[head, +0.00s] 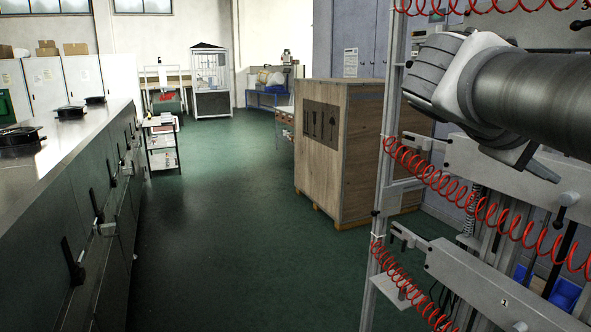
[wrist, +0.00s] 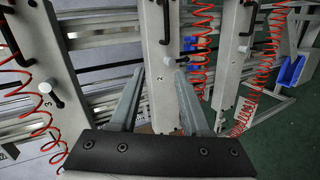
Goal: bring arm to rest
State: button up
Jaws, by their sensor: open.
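My arm (head: 540,98) reaches in from the right edge of the head view, with its wrist bent at the upper right. My gripper (wrist: 158,74) shows in the wrist view, with its two fingers apart and nothing between them. Beyond the fingers stands a grey panel (wrist: 172,40) of a metal frame, marked 2. I cannot tell how far the fingertips are from it. In the head view the gripper is mostly hidden behind the wrist.
A metal rack (head: 525,285) with red coiled hoses (head: 455,190) fills the right side. A wooden crate (head: 365,150) stands right of centre. A long steel counter (head: 75,155) with black pans runs along the left. A small cart (head: 160,145) stands beyond it. The green floor between is clear.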

jog(key=s+a+f+y, duration=0.2)
jog(key=a+f+y, duration=0.2)
jog(key=a+f, duration=0.2)
jog(key=s+a+f+m+t+y, duration=0.1)
jog(key=s+a+f+y, duration=0.2)
jog(key=a+f, duration=0.4)
jog(key=s+a+f+m+y+p, duration=0.1)
jog(key=s+a+f+y, duration=0.2)
jog(key=f, duration=0.7)
jog(key=a+y, duration=0.2)
jog(key=a, duration=0.1)
jog(key=shift+a+f+t+y, duration=0.25)
jog(key=shift+f+t+y, duration=0.05)
jog(key=shift+f+y, duration=0.1)
jog(key=shift+d, duration=0.2)
